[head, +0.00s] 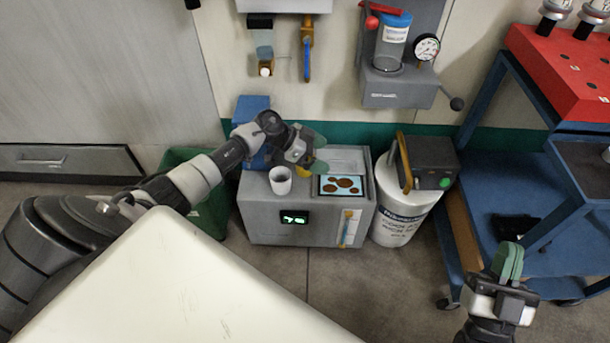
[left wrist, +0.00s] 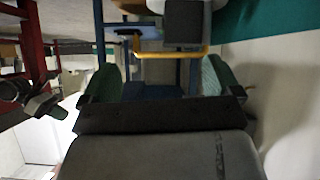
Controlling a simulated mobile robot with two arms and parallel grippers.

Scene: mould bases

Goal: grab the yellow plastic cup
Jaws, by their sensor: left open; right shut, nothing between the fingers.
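A small piece of something yellow (head: 319,168) shows just below my left gripper in the head view. It may be the yellow cup, but the gripper hides most of it. My left gripper (head: 313,148) is over the back of the grey machine, with its green finger pads apart. In the left wrist view the left gripper (left wrist: 161,78) is open with nothing between its fingers, and no cup is clear there. A white cup (head: 280,181) stands on the machine's top, left of the gripper. My right gripper (head: 510,262) is shut and empty at the lower right.
The grey machine (head: 258,212) has a screen (head: 341,186) on its top. A white drum (head: 396,215) with a dark box (head: 430,162) on it stands to its right. A green bin (head: 211,210) is left. A blue cart (head: 482,182) is at the right.

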